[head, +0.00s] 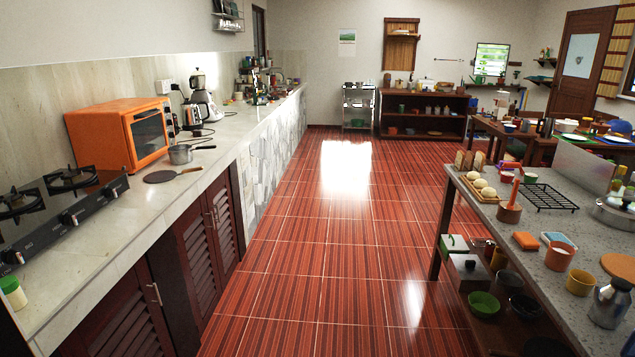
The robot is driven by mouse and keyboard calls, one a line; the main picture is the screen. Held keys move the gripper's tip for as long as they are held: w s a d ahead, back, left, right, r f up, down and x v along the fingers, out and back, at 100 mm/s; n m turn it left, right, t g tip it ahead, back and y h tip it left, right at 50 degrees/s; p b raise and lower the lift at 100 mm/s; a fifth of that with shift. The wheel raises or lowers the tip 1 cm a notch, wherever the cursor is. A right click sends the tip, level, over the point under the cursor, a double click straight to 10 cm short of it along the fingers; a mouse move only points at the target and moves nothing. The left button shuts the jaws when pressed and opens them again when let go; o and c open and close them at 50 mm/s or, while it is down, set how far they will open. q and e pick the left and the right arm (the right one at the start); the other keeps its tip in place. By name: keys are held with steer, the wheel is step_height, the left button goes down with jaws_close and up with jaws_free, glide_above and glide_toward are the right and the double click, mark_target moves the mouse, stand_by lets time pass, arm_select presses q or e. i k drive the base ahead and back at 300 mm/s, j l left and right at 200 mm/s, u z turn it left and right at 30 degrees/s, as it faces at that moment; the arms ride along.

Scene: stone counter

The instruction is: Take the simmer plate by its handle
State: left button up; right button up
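The simmer plate (161,177) is a flat, dark round disc with a thin brownish handle (192,170). It lies on the pale stone counter (130,215) at the left, near the front edge, with its handle pointing right and slightly away from me. A small metal saucepan (180,155) stands just behind it. Neither of my grippers shows in the head view.
A black gas stove (62,222) is at the near left. A grey island (545,222) with many items is at the right. The red tiled floor (335,250) between is clear.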

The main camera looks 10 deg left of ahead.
mark_target(163, 176)
steer(key=i, duration=2)
